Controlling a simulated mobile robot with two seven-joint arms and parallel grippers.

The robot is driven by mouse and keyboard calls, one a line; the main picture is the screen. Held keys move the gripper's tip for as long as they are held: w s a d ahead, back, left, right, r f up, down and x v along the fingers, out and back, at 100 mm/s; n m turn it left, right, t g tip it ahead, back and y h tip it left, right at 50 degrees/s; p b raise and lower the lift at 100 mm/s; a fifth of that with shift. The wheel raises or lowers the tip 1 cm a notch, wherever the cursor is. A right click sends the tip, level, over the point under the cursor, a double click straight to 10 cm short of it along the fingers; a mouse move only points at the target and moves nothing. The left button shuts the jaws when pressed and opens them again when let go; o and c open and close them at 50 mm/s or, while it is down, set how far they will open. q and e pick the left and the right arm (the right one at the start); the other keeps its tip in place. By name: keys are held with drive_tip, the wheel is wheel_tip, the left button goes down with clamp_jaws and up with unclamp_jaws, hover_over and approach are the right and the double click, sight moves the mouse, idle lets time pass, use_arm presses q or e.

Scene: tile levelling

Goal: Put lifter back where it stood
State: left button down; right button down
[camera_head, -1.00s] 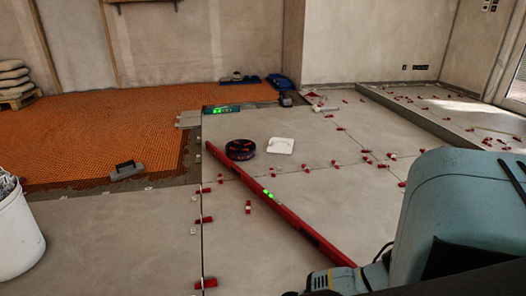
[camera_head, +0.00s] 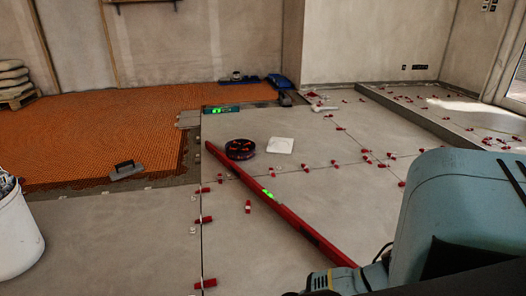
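No lifter can be named for certain in the head view. A round black object with red marks (camera_head: 240,149) lies flat on the grey tiles near the middle; it may be the lifter, but it is too small to tell. A flat white square piece (camera_head: 280,145) lies just right of it, apart from it. A small dark tool (camera_head: 285,98) stands at the far tile edge beside a blue object (camera_head: 280,81). Neither of my grippers shows in the view.
A long red level (camera_head: 270,196) lies diagonally across the tiles. A teal machine (camera_head: 440,210) blocks the lower right. A white bucket (camera_head: 15,235) stands at left; a trowel (camera_head: 126,170) lies by the orange mat (camera_head: 90,130). Red levelling clips dot the joints.

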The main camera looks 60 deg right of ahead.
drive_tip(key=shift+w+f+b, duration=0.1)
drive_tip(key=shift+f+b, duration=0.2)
drive_tip(key=shift+b, duration=0.05)
idle(0.4)
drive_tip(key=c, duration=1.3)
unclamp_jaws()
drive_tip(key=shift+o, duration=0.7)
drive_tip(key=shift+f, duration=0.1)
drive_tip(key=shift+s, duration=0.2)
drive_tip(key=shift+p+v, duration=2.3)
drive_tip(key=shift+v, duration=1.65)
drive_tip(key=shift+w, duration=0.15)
